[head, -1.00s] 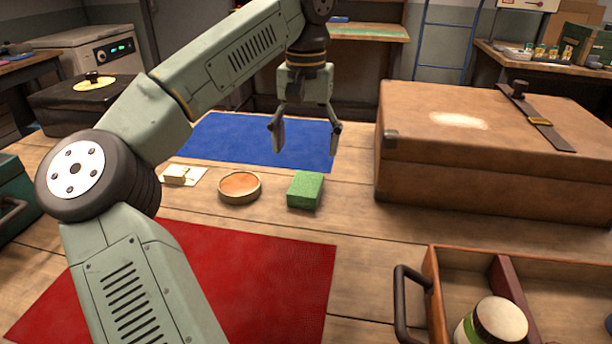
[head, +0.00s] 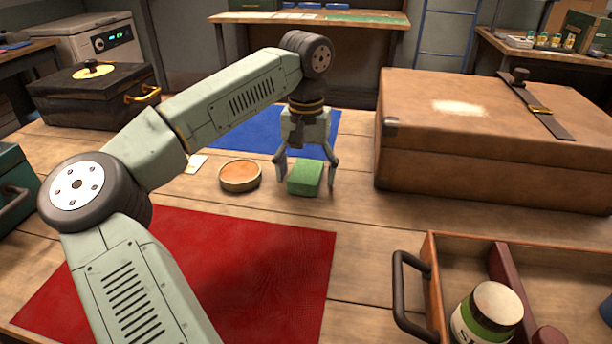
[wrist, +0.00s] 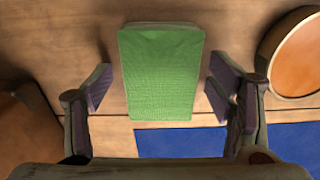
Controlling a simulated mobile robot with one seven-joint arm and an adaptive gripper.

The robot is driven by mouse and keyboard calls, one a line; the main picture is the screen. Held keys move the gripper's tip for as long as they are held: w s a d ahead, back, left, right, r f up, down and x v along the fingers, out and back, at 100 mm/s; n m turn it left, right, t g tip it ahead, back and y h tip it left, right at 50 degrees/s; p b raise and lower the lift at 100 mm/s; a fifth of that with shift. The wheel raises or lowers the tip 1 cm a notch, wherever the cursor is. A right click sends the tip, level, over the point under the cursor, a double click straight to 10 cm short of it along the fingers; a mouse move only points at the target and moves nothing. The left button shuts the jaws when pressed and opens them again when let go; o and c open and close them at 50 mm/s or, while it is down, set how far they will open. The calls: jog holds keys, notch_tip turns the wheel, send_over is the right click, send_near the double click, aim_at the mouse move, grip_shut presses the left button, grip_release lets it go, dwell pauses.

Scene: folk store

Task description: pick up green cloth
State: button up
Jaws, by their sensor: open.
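The green cloth (head: 305,178) is a thick, folded, block-like piece lying on the wooden table. It also fills the middle of the wrist view (wrist: 160,72). My gripper (head: 305,182) is low over it, pointing down, with one finger on each side of the cloth in the head view. In the wrist view my gripper (wrist: 160,92) is open, with a gap between each finger and the cloth. Nothing is held.
A round orange-topped dish (head: 240,175) stands close left of the cloth. A blue mat (head: 250,135) lies behind, a red mat (head: 240,270) in front. A large brown case (head: 480,140) stands right. A wooden tray (head: 432,290) holding a jar (head: 490,312) is at front right.

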aim_at(306, 171)
jog(key=c, duration=1.2)
jog(key=shift+r, duration=0.15)
jog(key=shift+r, duration=0.25)
notch_tip(306, 171, up, 3)
jog(key=shift+s+f, duration=0.1)
jog(key=s+d+b, duration=0.1)
jog(key=s, duration=0.4)
jog(key=s+d+r+b, duration=0.1)
jog(key=s, duration=0.4)
jog(key=s+d+b, duration=0.1)
jog(key=s+d, duration=0.1)
jog(key=s, duration=0.3)
jog(key=shift+s+r, duration=0.15)
jog(key=shift+r, duration=0.05)
jog(key=o, duration=0.6)
jog(key=shift+c, duration=0.2)
jog(key=c, duration=0.5)
